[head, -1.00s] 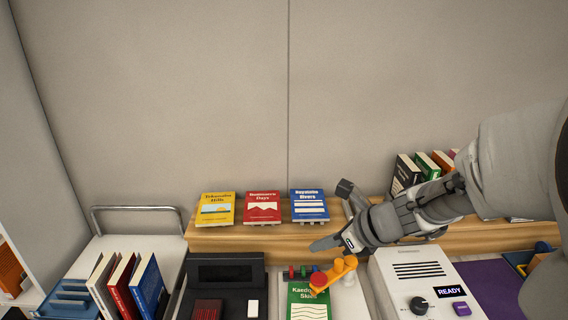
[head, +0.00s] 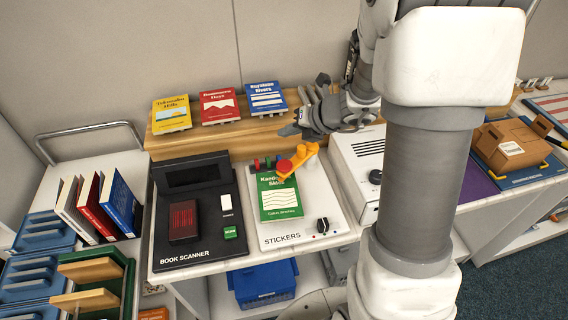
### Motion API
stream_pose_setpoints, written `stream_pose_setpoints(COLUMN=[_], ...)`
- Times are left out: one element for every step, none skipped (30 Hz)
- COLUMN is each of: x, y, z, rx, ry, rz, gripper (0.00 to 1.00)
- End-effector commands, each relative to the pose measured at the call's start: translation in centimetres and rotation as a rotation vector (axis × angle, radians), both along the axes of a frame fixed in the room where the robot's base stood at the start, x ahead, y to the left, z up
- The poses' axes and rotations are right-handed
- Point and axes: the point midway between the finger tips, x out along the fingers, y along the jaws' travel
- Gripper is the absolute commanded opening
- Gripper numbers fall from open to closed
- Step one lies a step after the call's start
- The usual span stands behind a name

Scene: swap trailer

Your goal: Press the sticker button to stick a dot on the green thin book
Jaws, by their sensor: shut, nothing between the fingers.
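The green thin book (head: 280,203) lies flat on the white sticker station (head: 305,229), which is marked STICKERS. An orange arm (head: 298,157) with a red round end (head: 284,168) reaches over the top edge of the book; I take this for the sticker button. I cannot make out a dot on the book's cover.
A black book scanner (head: 205,245) stands left of the station, and a white machine (head: 345,165) stands close on the right. Yellow, red and blue books stand on the wooden shelf (head: 205,137) behind. A blue crate (head: 264,285) sits below.

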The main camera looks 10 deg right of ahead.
Motion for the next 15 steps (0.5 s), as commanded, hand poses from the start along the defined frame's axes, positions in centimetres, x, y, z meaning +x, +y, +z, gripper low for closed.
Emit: stream_pose_setpoints(x=[0.0,0.0,0.0,0.0,0.0,0.0,0.0,0.0,0.0,0.0,0.0,0.0,0.0,0.0,0.0], y=[0.0,0.0,0.0,0.0,0.0,0.0,0.0,0.0,0.0,0.0,0.0,0.0,0.0,0.0,0.0], z=[-0.1,-0.2,-0.4,-0.5,-0.7,-1.0,-1.3,-1.5,-1.9,-2.3,-2.6,-3.1,-3.5,-3.9,-4.4], rx=[-0.001,-0.001,-0.001,-0.001,-0.001,-0.001,-0.001,-0.001,-0.001,-0.001,-0.001,-0.001,-0.001,-0.001,-0.001], ry=[0.0,0.0,0.0,0.0,0.0,0.0,0.0,0.0,0.0,0.0,0.0,0.0,0.0,0.0,0.0], rz=[0.001,0.001,0.001,0.001,0.001,0.001,0.002,0.002,0.002,0.002,0.002,0.002,0.002,0.002,0.002], gripper=[0.0,0.0,0.0,0.0,0.0,0.0,0.0,0.0,0.0,0.0,0.0,0.0,0.0,0.0,0.0])
